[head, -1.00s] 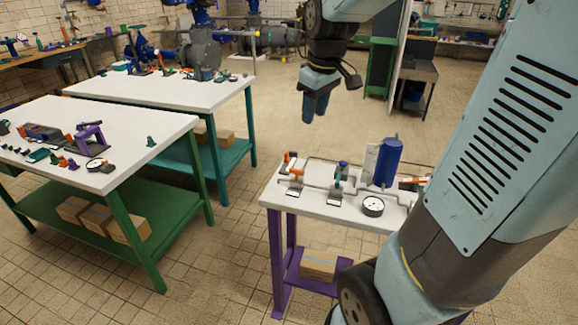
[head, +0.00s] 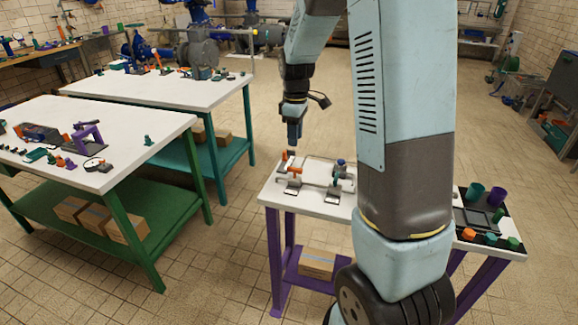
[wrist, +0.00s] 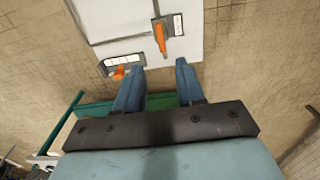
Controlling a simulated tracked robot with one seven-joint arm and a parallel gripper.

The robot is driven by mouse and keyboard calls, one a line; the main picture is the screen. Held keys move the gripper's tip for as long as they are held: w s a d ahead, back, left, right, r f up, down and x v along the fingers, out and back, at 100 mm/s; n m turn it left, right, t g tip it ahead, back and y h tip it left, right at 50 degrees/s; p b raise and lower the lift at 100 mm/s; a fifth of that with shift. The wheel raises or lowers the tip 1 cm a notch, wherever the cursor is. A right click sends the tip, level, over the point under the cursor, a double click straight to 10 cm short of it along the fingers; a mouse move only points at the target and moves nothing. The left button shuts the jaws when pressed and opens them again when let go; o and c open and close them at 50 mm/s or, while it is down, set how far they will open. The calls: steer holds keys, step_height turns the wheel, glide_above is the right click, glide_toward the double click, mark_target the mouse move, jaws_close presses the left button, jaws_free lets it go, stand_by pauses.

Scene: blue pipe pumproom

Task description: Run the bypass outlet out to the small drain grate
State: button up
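The small white-topped bench (head: 268,193) with purple legs carries a grey pipe run (head: 318,184) with labelled plates. Two orange lever handles sit at its left end, one nearer the front (head: 296,170). In the wrist view, one orange handle (wrist: 160,37) lies ahead of the fingers on a labelled plate, and another orange handle (wrist: 122,72) is by the left finger. The labels are too small to read. My gripper (head: 295,143) is above the bench's left end, fingers down. In the wrist view my gripper (wrist: 160,68) is open and empty. I cannot identify a bypass outlet or drain grate.
My arm hides the bench's middle. A dark tray (head: 483,218) with green, purple and orange parts is at its right. A green-legged table (head: 115,122) and a teal-legged table (head: 170,92) stand left. A cardboard box (head: 317,263) sits below. Floor behind the bench is clear.

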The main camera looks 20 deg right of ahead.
mark_target(295, 168)
step_height(295, 168, down, 11)
steer(key=shift+f, duration=0.1)
stand_by(0.3)
jaws_close()
stand_by(0.4)
